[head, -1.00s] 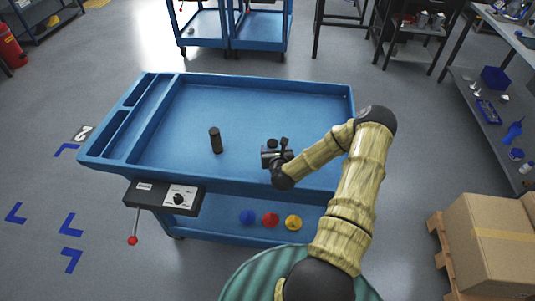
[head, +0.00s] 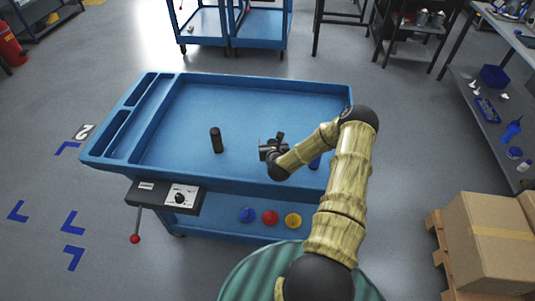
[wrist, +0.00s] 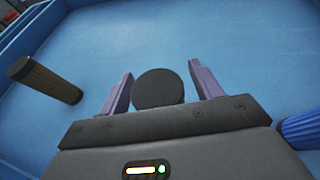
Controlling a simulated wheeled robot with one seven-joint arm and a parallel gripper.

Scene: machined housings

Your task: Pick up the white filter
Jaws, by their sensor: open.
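No white filter can be made out on the blue tray (head: 250,92). In the wrist view a round dark cap (wrist: 158,88) stands between the two fingers of my gripper (wrist: 160,69); its sides are hidden, so I cannot tell its colour below. The fingers are open, one on each side, with gaps showing at both sides. In the head view my gripper (head: 265,151) is low over the tray's middle and hides the capped thing. A black ribbed filter (head: 216,140) stands upright to the left, also in the wrist view (wrist: 45,80).
A blue ribbed filter (head: 314,163) stands right of my gripper, partly behind my arm, and in the wrist view (wrist: 301,130). A control box (head: 165,196) hangs on the cart's front. Blue, red and yellow round things (head: 270,218) sit on the lower shelf.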

